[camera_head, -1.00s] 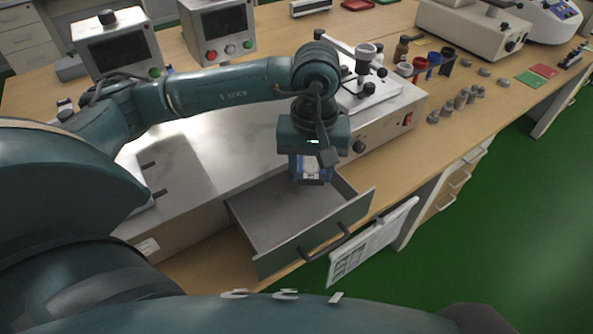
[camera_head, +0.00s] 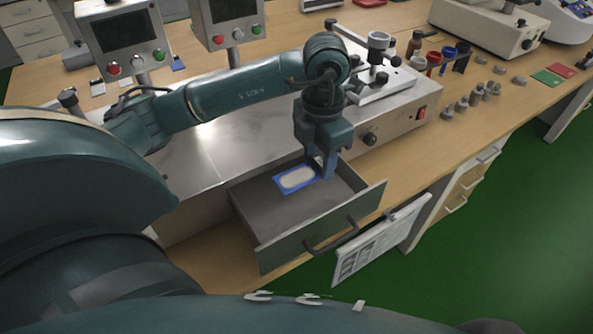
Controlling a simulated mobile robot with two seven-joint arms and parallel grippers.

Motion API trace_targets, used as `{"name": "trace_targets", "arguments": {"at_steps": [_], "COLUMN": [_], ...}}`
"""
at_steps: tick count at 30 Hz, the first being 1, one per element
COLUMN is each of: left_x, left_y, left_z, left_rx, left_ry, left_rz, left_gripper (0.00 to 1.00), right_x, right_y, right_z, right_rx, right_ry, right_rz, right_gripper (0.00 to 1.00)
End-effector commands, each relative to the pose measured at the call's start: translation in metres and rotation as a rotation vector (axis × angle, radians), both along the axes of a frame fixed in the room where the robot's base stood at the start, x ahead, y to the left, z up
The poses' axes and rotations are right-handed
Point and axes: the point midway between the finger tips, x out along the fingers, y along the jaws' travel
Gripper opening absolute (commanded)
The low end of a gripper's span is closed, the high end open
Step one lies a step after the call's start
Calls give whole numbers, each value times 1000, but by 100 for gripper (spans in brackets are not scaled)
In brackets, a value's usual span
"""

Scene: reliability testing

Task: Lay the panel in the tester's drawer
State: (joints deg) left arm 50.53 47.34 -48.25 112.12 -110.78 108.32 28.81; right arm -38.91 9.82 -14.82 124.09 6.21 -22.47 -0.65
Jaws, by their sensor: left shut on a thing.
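The panel (camera_head: 296,179) is a small blue rectangle with a pale, rounded middle. It is inside the outline of the tester's open drawer (camera_head: 262,218), near the back, and looks about level. My left gripper (camera_head: 325,172) points down over the drawer and is shut on the panel's right end. The fingers hide that end. I cannot tell whether the panel touches the drawer floor or is just above it. My right gripper is not in view.
The tester's metal housing (camera_head: 215,155) stands behind the drawer, with a red switch (camera_head: 421,113) and a black knob (camera_head: 370,139). The drawer's handle (camera_head: 331,239) and a hanging printed sheet (camera_head: 380,240) are in front. Small metal weights (camera_head: 461,103) stand on the bench at right.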

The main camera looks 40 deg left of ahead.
Motion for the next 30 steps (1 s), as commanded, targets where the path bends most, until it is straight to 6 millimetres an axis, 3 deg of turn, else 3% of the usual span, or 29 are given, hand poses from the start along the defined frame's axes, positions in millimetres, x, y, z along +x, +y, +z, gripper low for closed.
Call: {"name": "trace_targets", "arguments": {"at_steps": [6, 20, 30], "left_x": [-1, -1, 0], "left_y": [0, 0, 0], "left_z": [-42, -93, -98], "left_rx": [0, 1, 0], "left_ry": [6, 4, 1], "left_rz": [13, 10, 9], "left_gripper": [23, 23, 23], "right_x": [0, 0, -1], "right_y": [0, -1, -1], "right_z": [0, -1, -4], "right_rx": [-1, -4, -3], "right_ry": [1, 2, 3], "right_rz": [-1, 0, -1], "right_gripper": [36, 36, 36]}}
